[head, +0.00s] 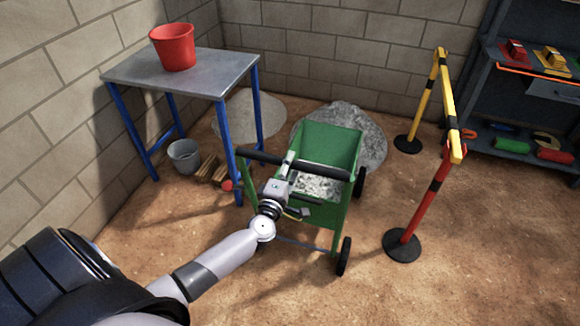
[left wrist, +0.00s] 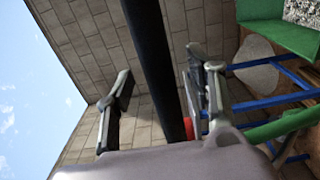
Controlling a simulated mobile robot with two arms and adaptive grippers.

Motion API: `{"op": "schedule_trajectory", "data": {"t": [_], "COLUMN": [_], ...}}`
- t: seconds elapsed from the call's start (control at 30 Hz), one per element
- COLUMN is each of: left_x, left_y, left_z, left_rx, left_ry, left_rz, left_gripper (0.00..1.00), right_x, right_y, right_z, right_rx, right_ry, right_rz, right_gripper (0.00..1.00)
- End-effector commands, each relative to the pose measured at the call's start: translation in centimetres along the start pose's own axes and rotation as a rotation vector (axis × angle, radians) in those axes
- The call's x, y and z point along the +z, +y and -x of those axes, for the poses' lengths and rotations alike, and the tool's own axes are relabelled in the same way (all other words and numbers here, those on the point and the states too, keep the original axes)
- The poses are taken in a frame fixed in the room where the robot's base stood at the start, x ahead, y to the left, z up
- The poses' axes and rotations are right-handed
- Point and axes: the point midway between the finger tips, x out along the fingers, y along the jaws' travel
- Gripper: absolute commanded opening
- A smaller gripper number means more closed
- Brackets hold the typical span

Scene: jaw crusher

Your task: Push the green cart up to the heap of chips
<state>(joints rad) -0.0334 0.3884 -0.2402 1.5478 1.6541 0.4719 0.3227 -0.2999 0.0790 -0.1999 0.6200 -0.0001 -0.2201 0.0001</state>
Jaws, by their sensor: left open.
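The green cart (head: 333,143) stands upright on its wheels in the middle of the head view, with grey chips (head: 318,186) in its tray. A rough grey heap of chips (head: 372,130) lies just behind it, partly hidden by the cart; I cannot tell whether they touch. My left gripper (head: 301,178) is at the cart's black handle bar (head: 262,158). In the left wrist view, the left gripper (left wrist: 160,92) is open, and the dark bar (left wrist: 152,45) passes between its fingers. My right gripper is in neither view.
A metal table (head: 190,75) with a red bucket (head: 173,47) stands left of the cart. A grey bucket (head: 184,157) and wood blocks lie beneath it. A smoother grey pile (head: 250,115) lies behind. A barrier with a red post (head: 418,205) and yellow post (head: 428,95) stands right.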

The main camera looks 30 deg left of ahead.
Motion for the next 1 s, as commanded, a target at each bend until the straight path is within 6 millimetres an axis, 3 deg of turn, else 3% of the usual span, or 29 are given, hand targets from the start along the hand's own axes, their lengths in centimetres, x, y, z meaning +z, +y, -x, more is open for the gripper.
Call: {"op": "schedule_trajectory", "data": {"t": [0.17, 0.47, 1.0], "left_x": [0.0, 0.0, 0.0], "left_y": [0.0, 0.0, -0.1], "left_z": [-1.5, -1.7, -1.7], "left_rx": [0.001, 0.0, -0.001], "left_ry": [0.001, 0.0, 0.0], "left_rz": [0.0, -0.001, -0.001], "left_gripper": [0.5, 0.5, 0.14], "right_x": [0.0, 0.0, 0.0], "right_y": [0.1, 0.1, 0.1], "right_z": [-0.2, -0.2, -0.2], "right_rx": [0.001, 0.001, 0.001], "right_ry": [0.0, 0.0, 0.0], "right_rz": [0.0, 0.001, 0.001], "right_gripper": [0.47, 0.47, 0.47]}}
